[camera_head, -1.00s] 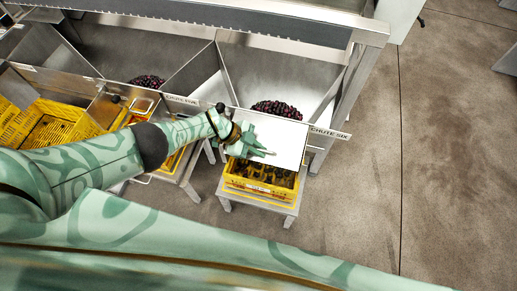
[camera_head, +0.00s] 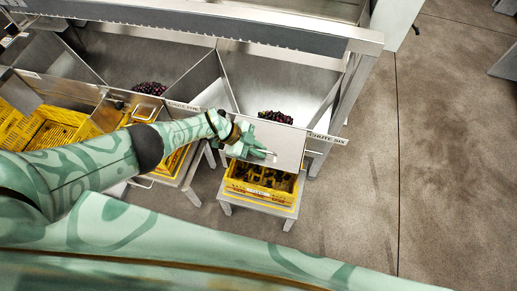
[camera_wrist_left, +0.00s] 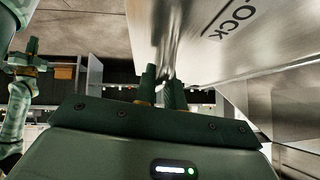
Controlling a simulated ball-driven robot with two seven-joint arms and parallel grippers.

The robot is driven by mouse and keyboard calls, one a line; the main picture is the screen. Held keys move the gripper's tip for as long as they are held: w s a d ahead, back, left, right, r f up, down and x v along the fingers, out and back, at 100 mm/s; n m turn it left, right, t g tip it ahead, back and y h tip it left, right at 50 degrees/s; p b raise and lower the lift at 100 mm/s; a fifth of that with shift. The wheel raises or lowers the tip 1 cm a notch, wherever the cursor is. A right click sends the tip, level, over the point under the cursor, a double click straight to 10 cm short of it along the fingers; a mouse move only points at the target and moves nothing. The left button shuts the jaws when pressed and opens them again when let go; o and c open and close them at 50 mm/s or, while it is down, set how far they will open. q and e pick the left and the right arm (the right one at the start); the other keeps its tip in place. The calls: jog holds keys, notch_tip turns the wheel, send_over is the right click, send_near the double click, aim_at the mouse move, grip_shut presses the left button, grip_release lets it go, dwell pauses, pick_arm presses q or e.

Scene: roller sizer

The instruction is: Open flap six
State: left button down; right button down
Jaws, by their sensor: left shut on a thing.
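Flap six is the metal plate (camera_head: 282,143) at the front of the chute labelled CHUTE SIX (camera_head: 327,138). My left gripper (camera_head: 262,153) is at the plate's front face in the head view. In the left wrist view its fingers (camera_wrist_left: 164,92) are shut on a shiny metal handle (camera_wrist_left: 170,45) beside a plate with lettering ending in "OCK" (camera_wrist_left: 230,20). Dark red round fruit (camera_head: 276,117) lies in the chute behind the flap. My right gripper seems to show at the left of the wrist view (camera_wrist_left: 28,58), too small to judge its fingers.
A yellow crate (camera_head: 258,193) with dark contents stands on a metal stand (camera_head: 225,204) below the flap. The chute labelled five, with fruit (camera_head: 150,88), and more yellow crates (camera_head: 50,132) are to the left. The concrete floor (camera_head: 450,170) at right is clear.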

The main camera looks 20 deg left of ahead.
pick_arm(q)
jog(key=c, duration=1.8)
grip_release()
jog(key=shift+o, duration=0.2)
jog(key=shift+r, duration=0.1)
jog(key=p+v, duration=0.7)
jog(key=v, duration=0.9)
jog(key=shift+p, duration=0.4)
jog(key=shift+r, duration=0.1)
